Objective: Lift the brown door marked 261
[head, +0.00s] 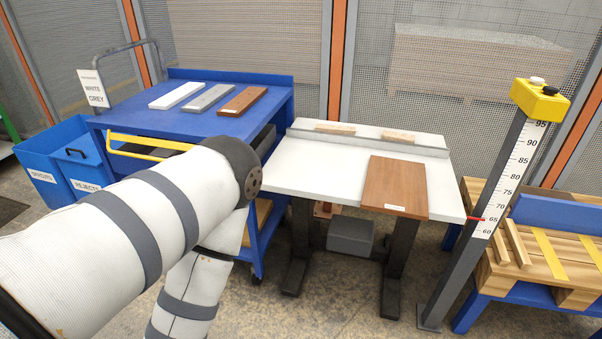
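A brown door panel (395,187) lies flat on the right part of the white table (300,170), its front edge near the table's front edge. A small white label (394,208) sits near its front edge; its print is too small to read. My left arm comes in from the left and bends downward in front of the blue cart, apart from the panel. Its gripper is out of the picture. My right arm and gripper are not in view.
A blue cart (190,120) holds white, grey and brown boards. Blue bins (60,160), one reading rejects, stand at left. A height post (480,200) with a yellow top (540,100) stands close to the table's right edge. Wood pieces (545,260) lie at far right.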

